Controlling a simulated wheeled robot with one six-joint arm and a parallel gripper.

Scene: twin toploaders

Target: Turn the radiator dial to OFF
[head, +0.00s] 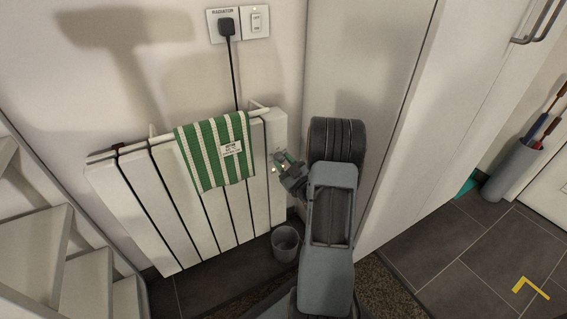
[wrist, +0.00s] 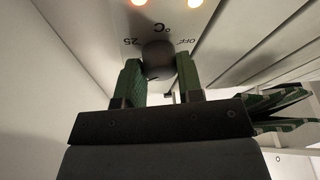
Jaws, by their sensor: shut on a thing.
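The radiator dial (wrist: 158,54) is a dark round knob on the white panel of the radiator (head: 140,205). In the wrist view the panel shows the printed marks "25" to the upper left of the knob, "°C" above it and "OFF" to its upper right. My gripper (wrist: 159,66) has its green-padded fingers on either side of the knob and is shut on it. I cannot tell which mark the dial points to. In the head view my gripper (head: 285,164) is at the radiator's right end, and the dial is hidden there.
A green-striped towel (head: 213,150) hangs over the radiator rail, close left of my gripper. A plug (head: 226,26) labelled "RADIATOR" sits in the wall, its cord running down. A grey bin (head: 285,243) stands below. A white cabinet (head: 385,100) is close on the right.

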